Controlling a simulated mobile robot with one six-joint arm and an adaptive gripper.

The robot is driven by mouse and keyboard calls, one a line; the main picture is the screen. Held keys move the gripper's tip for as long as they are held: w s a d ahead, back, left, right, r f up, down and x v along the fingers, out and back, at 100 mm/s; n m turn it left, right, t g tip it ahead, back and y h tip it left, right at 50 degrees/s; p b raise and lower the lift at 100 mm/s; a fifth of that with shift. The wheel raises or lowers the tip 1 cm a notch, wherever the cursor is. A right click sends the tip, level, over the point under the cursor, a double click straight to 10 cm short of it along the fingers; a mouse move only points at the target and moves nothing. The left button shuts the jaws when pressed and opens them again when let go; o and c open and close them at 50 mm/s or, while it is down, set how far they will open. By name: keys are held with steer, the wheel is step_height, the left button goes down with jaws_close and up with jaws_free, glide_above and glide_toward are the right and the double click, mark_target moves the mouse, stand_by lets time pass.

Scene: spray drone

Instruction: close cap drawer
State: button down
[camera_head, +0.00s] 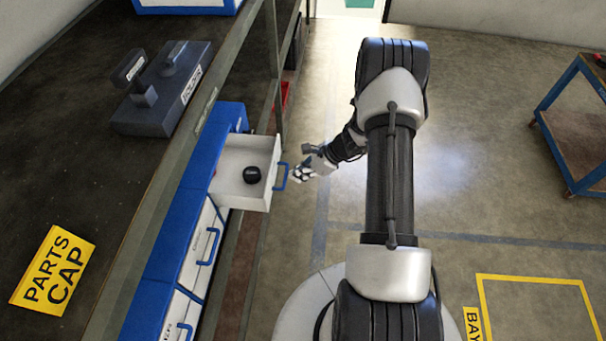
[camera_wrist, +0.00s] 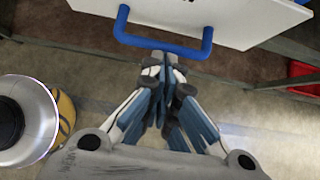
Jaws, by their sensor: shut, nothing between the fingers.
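The cap drawer (camera_head: 245,174) is white and stands pulled out of the blue cabinet (camera_head: 212,135) under the workbench. In the wrist view the white drawer front (camera_wrist: 238,22) and the blue handle (camera_wrist: 165,44) are at the top. My gripper (camera_head: 298,173) is just to the right of the handle in the head view. In the wrist view my gripper (camera_wrist: 166,72) is shut and empty, with its fingertips close to the handle bar; I cannot tell whether they touch.
Further drawers (camera_head: 204,240) in the cabinet are closed, with blue handles. The bench top holds a grey holder (camera_head: 165,88) and a yellow "PARTS CAP" label (camera_head: 53,270). A red bin (camera_wrist: 303,75) is beside the drawer. A blue cart (camera_head: 580,130) stands far right; the floor between is clear.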

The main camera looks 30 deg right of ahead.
mark_target(248, 172)
steer(key=shift+a, duration=0.1)
steer(key=w+a, duration=0.3)
steer(key=a, duration=0.1)
steer(key=w+a+b, duration=0.1)
steer(key=w+a, duration=0.2)
steer(key=a, duration=0.2)
steer(key=w+a+b, duration=0.1)
steer(key=w+a, duration=0.3)
steer(key=shift+a, duration=0.25)
steer(key=s+d, duration=0.1)
steer(key=s+d+r, duration=0.2)
steer(key=d, duration=0.1)
steer(key=p+v, duration=0.3)
steer(key=v, duration=0.5)
steer(key=shift+d+r, duration=0.1)
steer(key=shift+r, duration=0.1)
